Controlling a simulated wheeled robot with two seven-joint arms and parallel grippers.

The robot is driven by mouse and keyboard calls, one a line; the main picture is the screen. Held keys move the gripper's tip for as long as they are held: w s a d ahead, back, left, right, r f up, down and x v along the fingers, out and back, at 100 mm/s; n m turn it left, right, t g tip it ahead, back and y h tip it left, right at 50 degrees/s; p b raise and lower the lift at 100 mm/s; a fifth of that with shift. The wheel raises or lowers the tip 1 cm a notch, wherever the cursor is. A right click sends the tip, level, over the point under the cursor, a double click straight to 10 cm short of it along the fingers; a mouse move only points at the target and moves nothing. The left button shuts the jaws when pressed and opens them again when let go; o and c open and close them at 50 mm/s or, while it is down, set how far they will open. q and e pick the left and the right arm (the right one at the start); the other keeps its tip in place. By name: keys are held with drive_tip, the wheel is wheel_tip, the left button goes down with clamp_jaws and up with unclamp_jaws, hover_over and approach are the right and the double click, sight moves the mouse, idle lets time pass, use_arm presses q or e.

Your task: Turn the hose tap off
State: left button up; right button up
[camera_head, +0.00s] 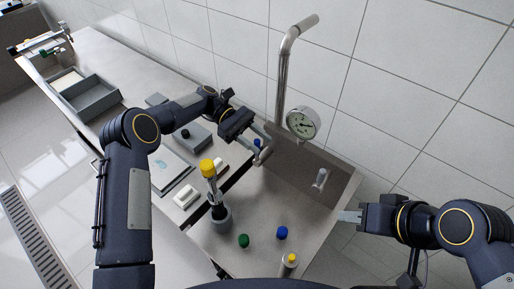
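A small metal fitting with a blue part (257,143) sits at the back of the steel bench, partly hidden by my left gripper (262,140). It looks like a tap, but I cannot tell for certain which fitting is the hose tap. My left gripper's pale fingers are right at this fitting. Whether they touch it or are closed on it is not clear. Another small metal spout (320,179) stands out from the back panel to the right. My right gripper (348,216) is below and right of that spout, apart from it. Its finger opening cannot be made out.
A tall bent steel pipe (283,85) and a round gauge (302,123) stand at the back. A yellow-topped device (208,168), a green knob (243,241), a blue knob (281,233) and a yellow-topped cylinder (290,261) stand on the bench. A grey tray (91,101) is at left.

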use_arm(q)
drive_tip(key=s+r, duration=0.8)
drive_tip(key=s, duration=0.4)
drive_tip(key=shift+s+a+p, duration=0.2)
drive_tip(key=shift+a+p, duration=0.05)
drive_tip(key=shift+p, duration=0.2)
use_arm(e)
wheel_tip(320, 180, up, 2)
drive_tip(key=shift+r, duration=0.15)
use_arm(q)
drive_tip(key=shift+d, duration=0.1)
use_arm(e)
drive_tip(key=shift+s, duration=0.1)
